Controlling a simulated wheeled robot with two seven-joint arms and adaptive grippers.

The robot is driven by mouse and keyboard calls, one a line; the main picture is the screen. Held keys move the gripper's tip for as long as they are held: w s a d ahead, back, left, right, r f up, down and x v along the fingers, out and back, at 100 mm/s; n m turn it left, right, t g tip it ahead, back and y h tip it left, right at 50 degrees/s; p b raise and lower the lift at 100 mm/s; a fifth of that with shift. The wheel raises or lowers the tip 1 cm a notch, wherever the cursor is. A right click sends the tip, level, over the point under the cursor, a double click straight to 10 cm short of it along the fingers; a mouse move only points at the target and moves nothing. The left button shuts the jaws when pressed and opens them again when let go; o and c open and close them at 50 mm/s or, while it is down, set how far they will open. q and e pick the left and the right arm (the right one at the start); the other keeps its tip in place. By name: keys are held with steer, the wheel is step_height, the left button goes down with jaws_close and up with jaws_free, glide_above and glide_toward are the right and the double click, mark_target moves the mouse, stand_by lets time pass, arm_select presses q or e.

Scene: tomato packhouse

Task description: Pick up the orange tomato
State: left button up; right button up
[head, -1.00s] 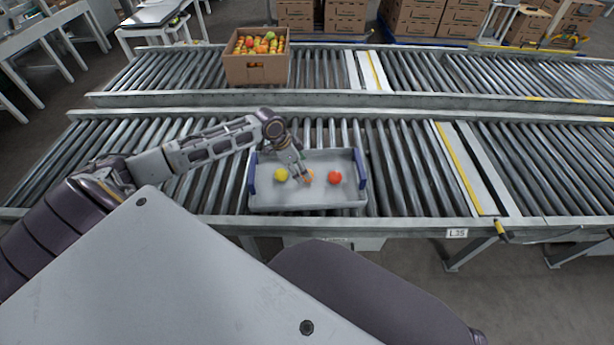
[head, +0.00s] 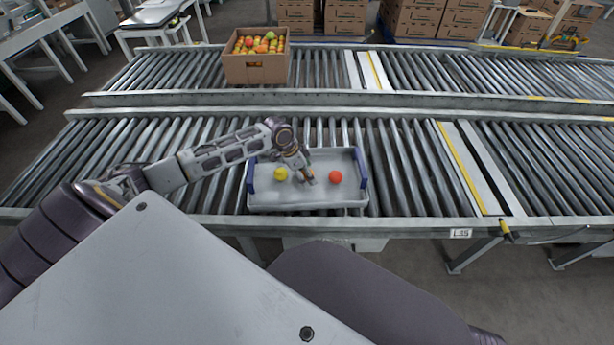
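A grey tray with blue end handles (head: 275,201) sits on the near roller conveyor. In it lie a yellow tomato (head: 281,174) on the left and a red tomato (head: 335,177) on the right. My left gripper (head: 309,179) reaches down into the tray between these two, pointing down and slightly right. The orange tomato is not clearly visible; the gripper covers the spot between the other two. The fingers are too small to show whether they are open or shut, or hold anything. My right gripper is not in view.
The tray's low walls and blue handles surround the gripper. A cardboard box (head: 256,70) full of mixed tomatoes stands on the far conveyor (head: 180,72). Stacked cartons (head: 414,18) stand behind it. The near conveyor's rollers are clear to the right of the tray.

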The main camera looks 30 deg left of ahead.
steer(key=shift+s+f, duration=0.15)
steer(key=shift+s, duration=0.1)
arm_select(q)
steer(key=c, duration=0.8)
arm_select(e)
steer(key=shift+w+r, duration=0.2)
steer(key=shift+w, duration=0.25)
arm_select(q)
steer(key=shift+r, duration=0.1)
steer(key=shift+r+p, duration=0.4)
steer(key=shift+r, duration=0.5)
step_height(320, 180, up, 7)
steer(key=shift+f+p, duration=0.1)
steer(key=shift+p, duration=1)
steer(key=shift+r, duration=0.65)
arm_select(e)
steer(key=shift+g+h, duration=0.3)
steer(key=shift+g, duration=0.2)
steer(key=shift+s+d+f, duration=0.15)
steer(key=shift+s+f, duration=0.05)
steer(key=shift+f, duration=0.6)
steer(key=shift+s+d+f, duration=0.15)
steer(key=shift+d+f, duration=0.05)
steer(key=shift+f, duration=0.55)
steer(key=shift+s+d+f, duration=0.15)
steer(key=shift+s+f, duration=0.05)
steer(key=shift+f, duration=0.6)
